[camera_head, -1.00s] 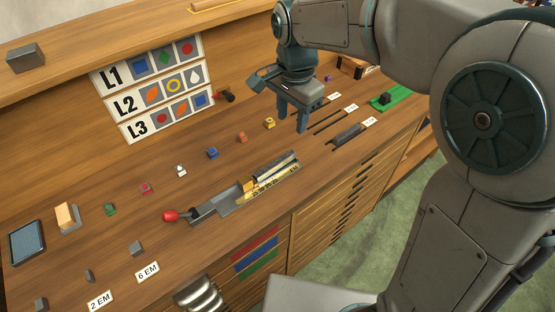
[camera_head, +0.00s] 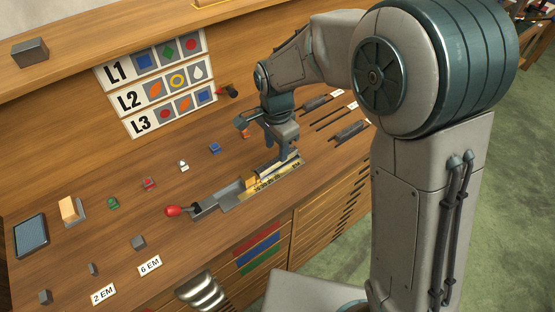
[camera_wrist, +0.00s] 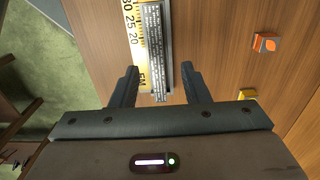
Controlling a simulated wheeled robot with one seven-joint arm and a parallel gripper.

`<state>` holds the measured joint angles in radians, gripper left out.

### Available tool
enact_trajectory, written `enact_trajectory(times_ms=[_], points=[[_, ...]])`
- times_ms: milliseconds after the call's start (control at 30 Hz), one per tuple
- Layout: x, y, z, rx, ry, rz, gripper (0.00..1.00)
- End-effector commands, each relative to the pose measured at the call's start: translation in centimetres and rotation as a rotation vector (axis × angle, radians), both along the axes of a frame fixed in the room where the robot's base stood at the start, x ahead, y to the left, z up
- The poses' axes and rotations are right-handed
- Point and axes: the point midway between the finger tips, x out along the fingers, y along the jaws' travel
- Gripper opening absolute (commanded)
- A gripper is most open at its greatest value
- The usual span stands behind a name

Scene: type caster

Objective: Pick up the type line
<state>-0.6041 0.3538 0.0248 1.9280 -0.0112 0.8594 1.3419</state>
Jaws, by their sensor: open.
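The type line (camera_wrist: 155,50) is a narrow grey bar of small type lying along a yellow ruler scale (camera_wrist: 139,30). It sits in the composing stick (camera_head: 212,206), which has a red knob at its left end. My gripper (camera_wrist: 159,75) is open, with one finger on each side of the near end of the type line in the wrist view. In the head view my gripper (camera_head: 283,152) is low over the right part of the stick and hides part of the line. Contact between fingers and line cannot be told.
An orange block (camera_wrist: 265,43) and a yellow block (camera_wrist: 247,95) lie on the wood beside the stick. Small coloured blocks, such as a blue one (camera_head: 215,148), form a row behind it. Grey bars (camera_head: 348,132) lie at the right. The L1–L3 sign board (camera_head: 160,85) stands behind.

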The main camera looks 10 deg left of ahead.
Motion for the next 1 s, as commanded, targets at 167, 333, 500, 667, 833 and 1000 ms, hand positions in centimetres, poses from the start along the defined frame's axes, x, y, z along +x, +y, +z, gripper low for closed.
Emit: enact_trajectory(times_ms=[167,333,500,667,833,1000], points=[[-0.3,-0.4,-2.6,-0.002,0.003,0.0,0.42],[-0.2,-0.3,-3.6,0.0,0.0,0.0,0.42],[-0.2,-0.3,-3.7,0.0,0.0,0.0,0.42],[-0.2,-0.3,-3.6,0.0,0.0,0.0,0.0],[-0.2,-0.3,-3.6,0.0,-0.001,0.0,0.0],[-0.2,-0.3,-3.5,0.001,-0.002,0.0,0.0]])
